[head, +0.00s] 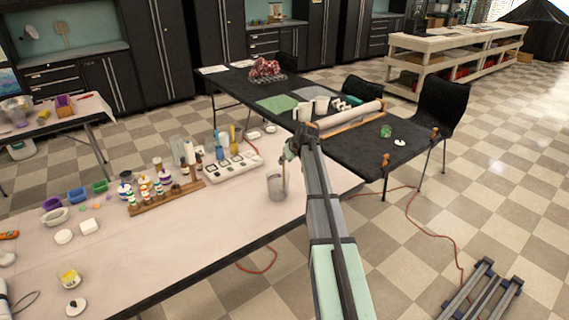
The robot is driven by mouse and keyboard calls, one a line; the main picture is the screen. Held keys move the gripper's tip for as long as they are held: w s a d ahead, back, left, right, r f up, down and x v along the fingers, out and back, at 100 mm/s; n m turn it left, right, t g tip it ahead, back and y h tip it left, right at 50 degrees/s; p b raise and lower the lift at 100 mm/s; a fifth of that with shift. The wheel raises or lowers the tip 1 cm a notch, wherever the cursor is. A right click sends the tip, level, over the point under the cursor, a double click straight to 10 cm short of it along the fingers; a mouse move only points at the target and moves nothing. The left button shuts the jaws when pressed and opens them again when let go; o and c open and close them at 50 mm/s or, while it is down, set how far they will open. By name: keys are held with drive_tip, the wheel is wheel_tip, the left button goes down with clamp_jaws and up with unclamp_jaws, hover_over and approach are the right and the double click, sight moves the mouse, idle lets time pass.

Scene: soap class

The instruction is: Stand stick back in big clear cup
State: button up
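A big clear cup (277,190) stands upright on the pale table near its right end, just left of my arm. A thin, light-coloured stick (285,172) shows upright at the cup's right side, between the cup and my gripper. Its lower end is at or behind the cup's rim; I cannot tell whether it is inside. My gripper (289,156) is above the cup, at the stick's upper end. The fingers are too small to show whether they are open or closed on the stick.
A white tray of moulds (233,166) lies left of the cup. A wooden rack (168,198) with several small bottles stands farther left. A black table (372,147) with a wrapped roll is behind my arm. The pale table's front area (185,250) is clear.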

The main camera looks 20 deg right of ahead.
drive_tip(key=b+v, duration=0.1)
drive_tip(key=v, duration=0.8)
drive_tip(key=shift+s+r+b, duration=0.2)
drive_tip(key=shift+r+b, duration=0.1)
drive_tip(key=shift+b, duration=0.1)
drive_tip(key=s+a+f+m+g, duration=0.15)
drive_tip(key=s+a+f, duration=0.35)
drive_tip(key=s+f, duration=0.5)
drive_tip(key=s+a+f+m+g, duration=0.1)
drive_tip(key=s+a+f+g, duration=0.35)
drive_tip(key=f, duration=0.85)
drive_tip(key=s+a+f+m+g, duration=0.15)
drive_tip(key=s+a+f, duration=0.35)
drive_tip(key=s+f, duration=0.6)
drive_tip(key=s+a+f+g, duration=0.2)
drive_tip(key=s+a+f, duration=0.2)
drive_tip(key=s, duration=0.8)
drive_tip(key=s+a+f+n+g, duration=0.1)
drive_tip(key=s+a+f, duration=0.3)
drive_tip(key=s, duration=0.9)
drive_tip(key=s+a+f+n+g+h, duration=0.1)
drive_tip(key=s+a+f+g, duration=0.2)
drive_tip(key=s+f, duration=0.6)
drive_tip(key=s+a, duration=0.2)
drive_tip(key=s, duration=0.2)
drive_tip(key=shift+s+f+g, duration=0.2)
drive_tip(key=shift+f+g, duration=0.1)
drive_tip(key=shift+g, duration=0.05)
